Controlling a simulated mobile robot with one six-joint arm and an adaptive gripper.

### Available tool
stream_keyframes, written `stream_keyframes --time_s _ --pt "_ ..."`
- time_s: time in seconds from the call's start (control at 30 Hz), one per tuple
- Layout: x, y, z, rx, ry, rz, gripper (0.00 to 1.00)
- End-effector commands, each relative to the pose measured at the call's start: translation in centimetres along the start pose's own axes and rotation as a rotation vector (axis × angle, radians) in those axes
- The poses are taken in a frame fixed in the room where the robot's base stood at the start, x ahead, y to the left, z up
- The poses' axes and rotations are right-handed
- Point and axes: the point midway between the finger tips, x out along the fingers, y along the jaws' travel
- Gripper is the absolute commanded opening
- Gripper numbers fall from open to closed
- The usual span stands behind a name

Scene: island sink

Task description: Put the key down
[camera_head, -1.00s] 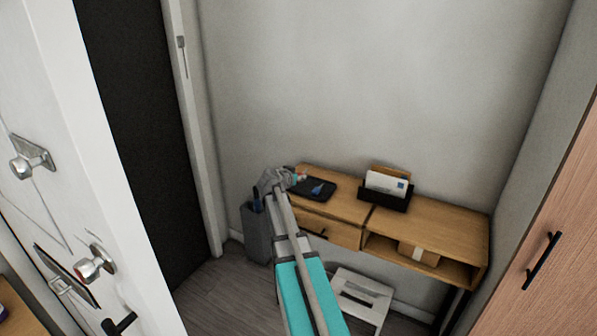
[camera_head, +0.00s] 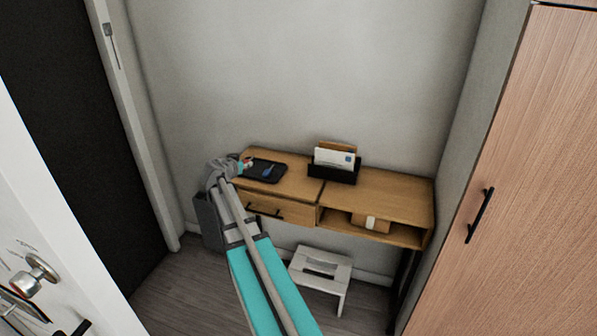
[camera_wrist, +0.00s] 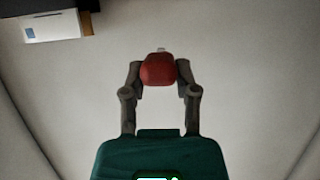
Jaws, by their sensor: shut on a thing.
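My gripper (camera_head: 246,163) is at the left end of the wooden desk, beside the back left of a black tray (camera_head: 278,171). In the wrist view my gripper (camera_wrist: 159,75) is shut on a red, rounded piece with a small pale tip, which I take to be the key (camera_wrist: 158,70). Only this end of it shows clearly. In the head view the red bit is tiny, and I cannot tell its height above the desk. A small blue item (camera_head: 268,171) lies in the tray.
The desk (camera_head: 385,194) has bare top to the right of a black letter holder (camera_head: 345,174) with envelopes. A small box (camera_head: 371,223) sits in its open shelf. A white step stool (camera_head: 321,269) stands below. A grey bin (camera_head: 208,222) is at the left, a wooden cabinet (camera_head: 520,170) at the right.

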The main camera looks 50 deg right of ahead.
Motion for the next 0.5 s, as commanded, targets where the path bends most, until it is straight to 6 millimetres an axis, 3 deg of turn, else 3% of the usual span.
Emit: stream_keyframes --time_s 0.3,0.5 --pt "-8.6 1.7 3.7 -0.005 -0.001 0.005 0.00" --pt "-11.7 2.5 5.0 -0.005 0.001 0.011 0.00"
